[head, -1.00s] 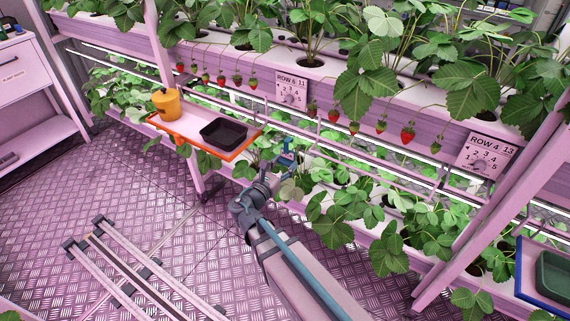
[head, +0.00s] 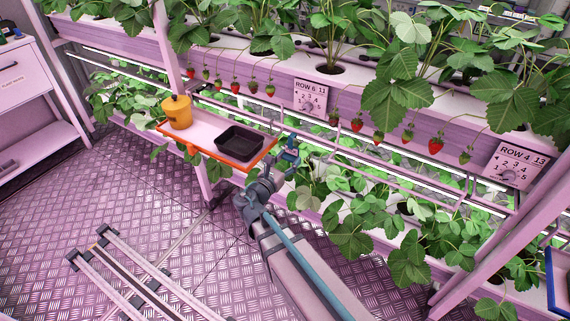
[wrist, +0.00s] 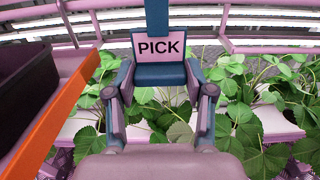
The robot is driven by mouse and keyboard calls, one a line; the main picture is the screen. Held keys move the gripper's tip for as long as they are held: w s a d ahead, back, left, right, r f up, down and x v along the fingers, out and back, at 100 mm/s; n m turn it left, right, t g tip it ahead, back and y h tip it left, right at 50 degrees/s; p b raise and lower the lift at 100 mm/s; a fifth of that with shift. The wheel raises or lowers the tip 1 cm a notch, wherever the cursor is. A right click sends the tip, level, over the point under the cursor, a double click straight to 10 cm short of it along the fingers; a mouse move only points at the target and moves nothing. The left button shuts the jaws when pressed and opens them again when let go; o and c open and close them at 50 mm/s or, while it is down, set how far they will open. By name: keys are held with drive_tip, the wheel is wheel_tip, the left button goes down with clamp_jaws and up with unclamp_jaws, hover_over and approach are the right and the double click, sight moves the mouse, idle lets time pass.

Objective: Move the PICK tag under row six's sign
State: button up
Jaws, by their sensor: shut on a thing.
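The PICK tag (wrist: 159,46) is a small plate with black letters on a blue holder, facing the wrist camera. My gripper (wrist: 160,78) is shut on it, with a finger on each side; a blue strip rises above the tag. In the head view my gripper (head: 286,158) is just right of the orange-edged tray, below row six's sign. Row six's sign (head: 310,97) is a white plate with numbers and a dial, on the upper gutter's front. The tag's lettering cannot be read in the head view.
The orange-edged tray (head: 200,145) with a yellow pot (head: 177,112) and black punnet (head: 240,142) is close on my gripper's left. Pink rails (wrist: 270,48) run ahead. Strawberries hang beside the sign; leaves fill the lower gutter. Row four's sign (head: 515,165) is at right.

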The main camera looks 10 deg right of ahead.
drive_tip(key=shift+f+b+x, duration=0.2)
drive_tip(key=shift+f+x, duration=0.05)
drive_tip(key=shift+x, duration=0.8)
drive_tip(key=shift+f+b+x, duration=0.2)
drive_tip(key=shift+f+x, duration=0.05)
drive_tip(key=shift+x, duration=0.8)
drive_tip(key=shift+f+b+x, duration=0.2)
drive_tip(key=shift+f+x, duration=0.05)
drive_tip(key=shift+x, duration=0.8)
drive_tip(key=o, duration=1.2)
drive_tip(key=shift+c, duration=0.2)
drive_tip(key=shift+s+a, duration=0.1)
